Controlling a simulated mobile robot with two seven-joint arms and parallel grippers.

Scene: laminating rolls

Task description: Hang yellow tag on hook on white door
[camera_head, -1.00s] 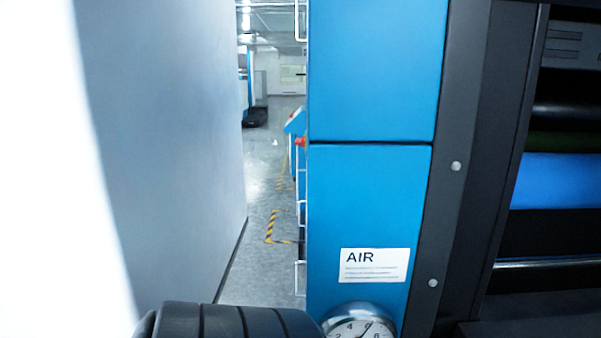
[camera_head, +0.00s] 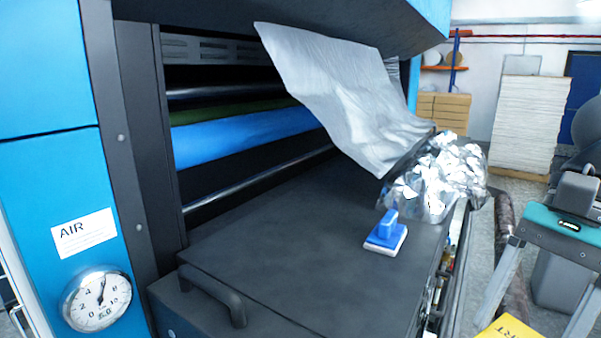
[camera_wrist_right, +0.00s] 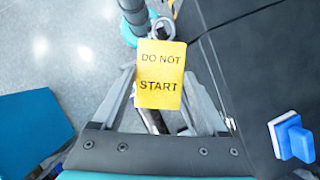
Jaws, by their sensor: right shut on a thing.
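The yellow tag (camera_wrist_right: 161,75) reads "DO NOT START" and has a grey ring (camera_wrist_right: 162,27) at its top. My right gripper (camera_wrist_right: 160,92) is shut on it, with a grey finger on either side and the tips partly hidden behind the tag. In the head view a corner of the tag (camera_head: 507,328) shows at the bottom edge, under my right gripper's teal body, and the fingertips are cut off. The tag is in front of the machine's right end, apart from it. The white door and the hook are not in view. My left gripper is not in view.
The blue machine's black table (camera_head: 300,245) has a handle (camera_head: 215,290) at its front. A blue-and-white block (camera_head: 386,236) and crumpled foil (camera_head: 440,178) lie on it. A silver sheet (camera_head: 345,90) hangs above. A gauge (camera_head: 97,299) is at left. Pallets stand behind.

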